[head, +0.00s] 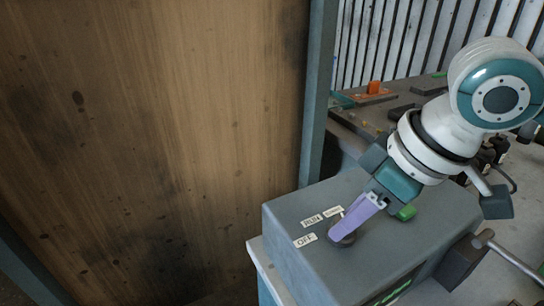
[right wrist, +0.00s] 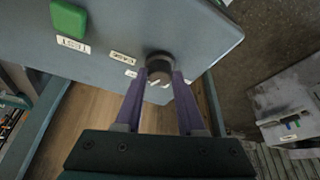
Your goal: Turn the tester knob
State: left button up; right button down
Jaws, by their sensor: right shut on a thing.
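The tester is a grey-blue box (head: 300,222) at the lower middle right of the head view, with white labels, one reading OFF, around its knob. The dark round knob (head: 345,240) sits on the top face and is partly hidden by my fingers. It shows more clearly in the right wrist view (right wrist: 160,63). My right gripper (head: 347,230) reaches down from the upper right, its purple fingers shut on the knob, one on each side. My left gripper is not in view.
A green button (head: 405,213) is on the box beside my right gripper. A large wooden panel (head: 150,130) in a grey frame fills the left. A dark block with a metal rod (head: 463,262) is at the box's right. An orange part (head: 375,88) lies on the bench behind.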

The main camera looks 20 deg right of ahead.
jog(key=shift+r+p, duration=0.15)
jog(key=shift+p, duration=0.4)
jog(key=m+p, duration=0.1)
jog(key=p, duration=0.1)
jog(key=m+h+p, duration=0.1)
jog(key=m+p, duration=0.1)
jog(key=p, duration=0.1)
jog(key=m+h+p, duration=0.1)
jog(key=m+p, duration=0.1)
jog(key=shift+s+a+r, duration=0.1)
jog(key=shift+a, duration=0.2)
jog(key=m+p, duration=0.2)
jog(key=shift+m+h, duration=0.3)
jog(key=shift+h, duration=0.1)
jog(key=shift+f+m+h+p, duration=0.25)
jog(key=shift+m+p, duration=0.2)
jog(key=shift+m, duration=0.25)
jog(key=c, duration=0.5)
grip_release()
